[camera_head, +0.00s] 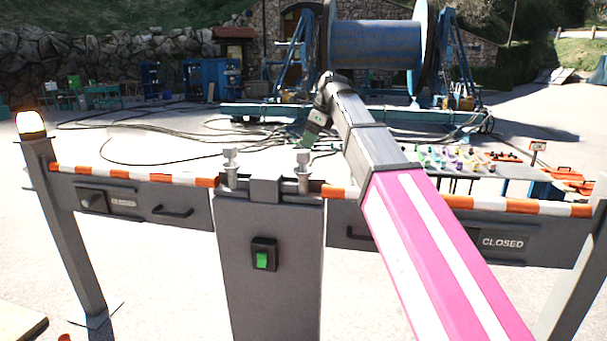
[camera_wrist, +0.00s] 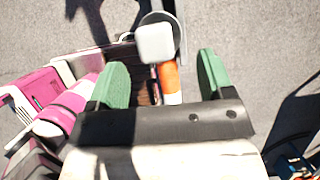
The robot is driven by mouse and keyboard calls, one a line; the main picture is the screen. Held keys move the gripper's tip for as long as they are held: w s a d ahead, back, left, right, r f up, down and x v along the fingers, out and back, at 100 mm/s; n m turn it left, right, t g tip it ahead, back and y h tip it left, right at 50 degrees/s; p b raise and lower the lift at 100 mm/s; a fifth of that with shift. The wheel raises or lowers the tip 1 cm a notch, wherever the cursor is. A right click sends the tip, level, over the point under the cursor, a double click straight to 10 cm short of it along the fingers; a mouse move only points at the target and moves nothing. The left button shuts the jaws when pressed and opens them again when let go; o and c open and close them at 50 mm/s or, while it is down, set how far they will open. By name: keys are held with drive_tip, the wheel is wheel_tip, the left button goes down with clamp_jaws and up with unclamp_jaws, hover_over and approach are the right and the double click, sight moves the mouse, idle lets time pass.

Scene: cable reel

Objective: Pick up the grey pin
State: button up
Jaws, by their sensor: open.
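Two grey pins stand upright on top of the central grey post (camera_head: 268,285) in the head view, a left pin (camera_head: 230,168) and a right pin (camera_head: 303,170). Each has a blocky head. My gripper (camera_head: 314,134) is above and close to the right pin, pointing down. In the wrist view, a pale square pin head (camera_wrist: 155,43) shows from above, in line with the gap between the green fingertips of my open gripper (camera_wrist: 161,75). The fingers look clear of it on both sides. I cannot tell the height left between them.
Orange-and-white striped barrier arms (camera_head: 135,176) run left and right of the post. A green switch (camera_head: 263,259) is on the post's front. A lamp post (camera_head: 60,215) stands at left. A table with colourful items (camera_head: 455,162) and a large cable reel (camera_head: 375,45) are behind.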

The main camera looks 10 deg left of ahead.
sight(304, 150)
drive_tip(key=x, duration=0.5)
drive_tip(key=shift+s+a, duration=0.15)
drive_tip(key=shift+s, duration=0.15)
clamp_jaws()
drive_tip(key=shift+r, duration=0.15)
